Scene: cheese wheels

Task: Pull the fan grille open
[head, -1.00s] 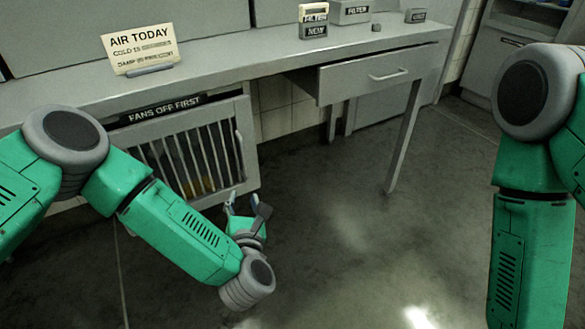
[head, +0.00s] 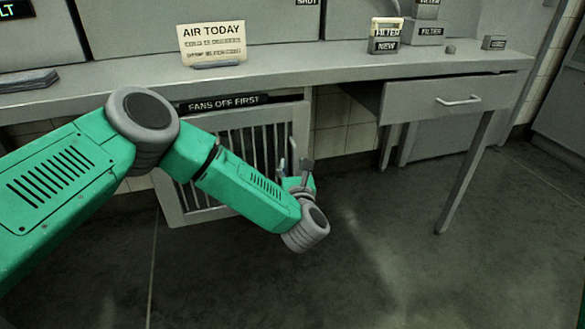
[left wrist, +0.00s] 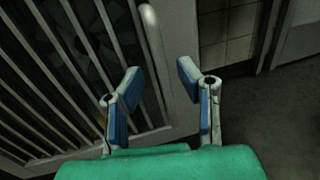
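The fan grille (head: 174,204) is a grey barred door under the counter, below the "FANS OFF FIRST" label (head: 228,103). It looks shut. My left arm covers part of it. In the left wrist view the grille bars (left wrist: 83,55) fill the left side, with dark fan shapes behind them. A pale upright handle (left wrist: 153,35) runs along the grille's right edge. My left gripper (head: 294,164) is in front of the grille's right side. In the left wrist view the gripper (left wrist: 160,77) is open and empty, with the handle beyond its fingers. My right gripper is out of view.
The counter (head: 330,69) runs above the grille, bearing a sign card (head: 212,42) and filter boxes (head: 387,36). A drawer (head: 430,100) and a table leg (head: 465,172) stand to the right. The floor in front is clear.

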